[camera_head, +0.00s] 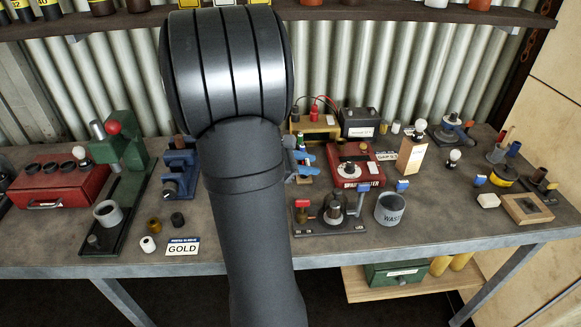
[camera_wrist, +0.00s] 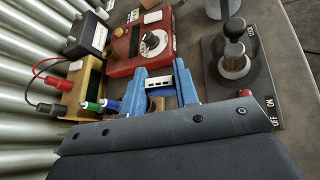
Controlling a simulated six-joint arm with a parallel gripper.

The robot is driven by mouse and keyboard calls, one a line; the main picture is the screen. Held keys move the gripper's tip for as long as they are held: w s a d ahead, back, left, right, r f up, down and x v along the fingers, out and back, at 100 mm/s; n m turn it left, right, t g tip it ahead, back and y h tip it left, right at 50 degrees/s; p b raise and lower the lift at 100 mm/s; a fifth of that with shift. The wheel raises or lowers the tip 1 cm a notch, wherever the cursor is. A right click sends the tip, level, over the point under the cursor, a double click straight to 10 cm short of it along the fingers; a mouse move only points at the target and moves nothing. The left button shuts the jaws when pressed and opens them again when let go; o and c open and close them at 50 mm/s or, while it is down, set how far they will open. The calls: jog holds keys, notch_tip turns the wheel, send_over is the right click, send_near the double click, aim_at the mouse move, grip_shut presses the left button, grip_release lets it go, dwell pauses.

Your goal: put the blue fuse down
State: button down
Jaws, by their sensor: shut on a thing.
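My gripper (camera_head: 306,165) has blue fingers and shows just right of my dark arm in the head view, above the bench (camera_head: 245,256). In the wrist view my gripper (camera_wrist: 162,84) is shut on a small piece, taken as the blue fuse (camera_wrist: 160,83).
A red instrument box (camera_head: 352,170) stands just right of my gripper. A yellow box (camera_head: 316,127) with red and black leads sits behind. A switch panel (camera_head: 330,220) and a waste cup (camera_head: 390,208) stand in front. The GOLD card (camera_head: 182,247) lies at the front left.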

jog(key=shift+s+d+r, duration=0.4)
jog(key=shift+d, duration=0.2)
jog(key=shift+s+d+r, duration=0.35)
jog(key=shift+d+r, duration=0.05)
jog(key=shift+d, duration=0.15)
